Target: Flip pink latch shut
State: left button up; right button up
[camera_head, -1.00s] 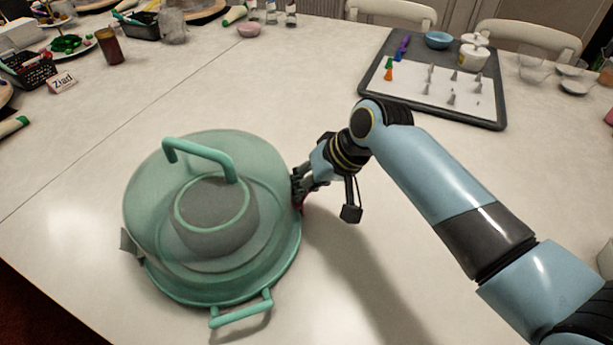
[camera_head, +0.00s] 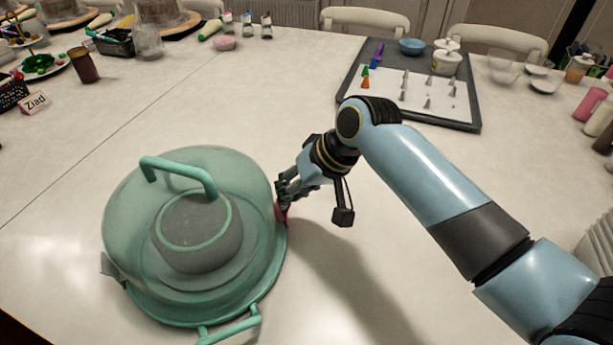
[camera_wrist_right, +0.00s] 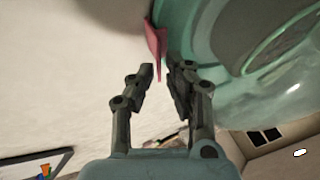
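A green see-through cake carrier (camera_head: 190,240) with a domed lid and a green top handle (camera_head: 180,172) stands on the table, a grey cake-like shape inside. The pink latch (camera_head: 282,212) is at its right side, mostly hidden behind my right gripper (camera_head: 282,192). In the right wrist view the pink latch (camera_wrist_right: 156,42) sticks out from the carrier's edge (camera_wrist_right: 190,30), just beyond the fingertips. My right gripper (camera_wrist_right: 162,72) has its fingers apart with a narrow gap and nothing clearly between them. My left gripper is not in view.
A grey latch (camera_head: 110,268) is on the carrier's left side, and a side handle (camera_head: 232,328) at its front. A dark tray (camera_head: 456,122) with piping tips stands at the back right. The table around the carrier is mostly clear.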

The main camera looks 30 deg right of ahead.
jog(key=v, duration=0.9)
jog(key=shift+r, duration=0.2)
jog(key=shift+s, duration=0.15)
